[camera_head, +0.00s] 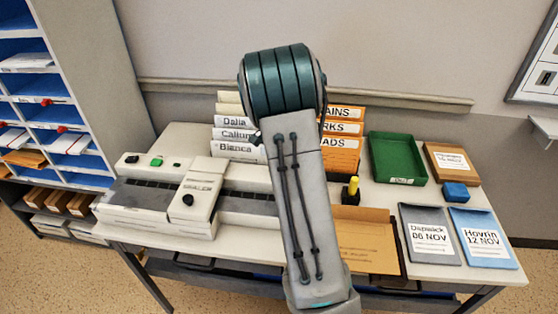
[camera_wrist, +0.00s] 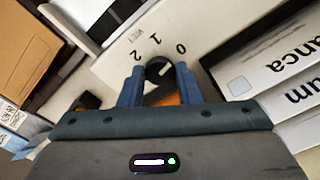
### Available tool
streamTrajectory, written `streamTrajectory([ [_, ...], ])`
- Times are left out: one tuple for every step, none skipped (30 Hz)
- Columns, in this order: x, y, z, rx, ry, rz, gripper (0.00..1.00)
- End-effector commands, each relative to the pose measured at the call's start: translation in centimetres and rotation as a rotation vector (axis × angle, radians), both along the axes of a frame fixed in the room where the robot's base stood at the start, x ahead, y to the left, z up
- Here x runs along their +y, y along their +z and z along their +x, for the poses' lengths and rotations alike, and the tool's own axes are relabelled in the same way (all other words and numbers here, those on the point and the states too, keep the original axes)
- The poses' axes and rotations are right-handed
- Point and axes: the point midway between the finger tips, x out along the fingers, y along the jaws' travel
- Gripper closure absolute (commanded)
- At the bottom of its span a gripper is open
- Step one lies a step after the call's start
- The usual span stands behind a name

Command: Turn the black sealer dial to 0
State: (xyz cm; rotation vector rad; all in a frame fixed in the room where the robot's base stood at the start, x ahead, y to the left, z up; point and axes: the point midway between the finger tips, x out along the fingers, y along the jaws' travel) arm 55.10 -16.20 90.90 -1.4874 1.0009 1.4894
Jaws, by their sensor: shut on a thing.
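The black sealer dial (camera_wrist: 158,70) shows in the wrist view on a pale panel printed with 0, 1 and 2. My gripper (camera_wrist: 158,78) is shut on the dial, with a blue finger on each side of it. A pale mark on the dial slants toward the upper right, on the side of the 0 (camera_wrist: 181,47); its exact setting is hard to tell. In the head view the long grey sealer (camera_head: 150,205) lies on the left of the table. My arm stands in front of its right end and hides the dial and gripper there.
White name folders (camera_head: 235,147) and orange folders (camera_head: 340,145) stand behind my arm. A green tray (camera_head: 398,160), a yellow-topped stamp (camera_head: 353,187), a brown envelope (camera_head: 365,240) and two dated folders (camera_head: 430,235) lie to the right. A black knob (camera_head: 188,200) sits on the sealer's carriage.

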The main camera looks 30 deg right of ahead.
Motion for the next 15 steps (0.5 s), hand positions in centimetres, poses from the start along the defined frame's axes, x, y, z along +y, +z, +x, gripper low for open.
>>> streamTrajectory([
  [0.02, 0.45, 0.36, -0.012, -0.028, -0.004, 0.92],
  [0.02, 0.45, 0.36, -0.012, -0.047, -0.004, 0.92],
  [-0.01, 0.45, 0.36, -0.012, -0.071, -0.004, 0.92],
  [-0.02, 0.45, 0.35, -0.012, -0.086, -0.004, 0.92],
  [-0.04, 0.45, 0.34, -0.012, -0.102, -0.004, 0.92],
  [-0.06, 0.45, 0.34, -0.012, -0.121, -0.004, 0.92],
  [-0.05, 0.44, 0.35, -0.012, -0.134, -0.004, 0.92],
  [-0.05, 0.44, 0.35, -0.013, -0.146, -0.003, 0.92],
  [-0.04, 0.43, 0.35, -0.013, -0.158, -0.003, 0.92],
  [-0.03, 0.42, 0.36, -0.013, -0.168, -0.003, 0.92],
  [-0.03, 0.42, 0.36, -0.013, -0.176, -0.003, 0.92],
  [-0.01, 0.41, 0.36, -0.013, -0.185, -0.003, 0.92],
  [-0.01, 0.41, 0.37, -0.014, -0.190, -0.002, 0.92],
  [-0.01, 0.40, 0.37, -0.014, -0.195, -0.002, 0.92],
  [-0.01, 0.40, 0.37, -0.014, -0.201, -0.002, 0.92],
])
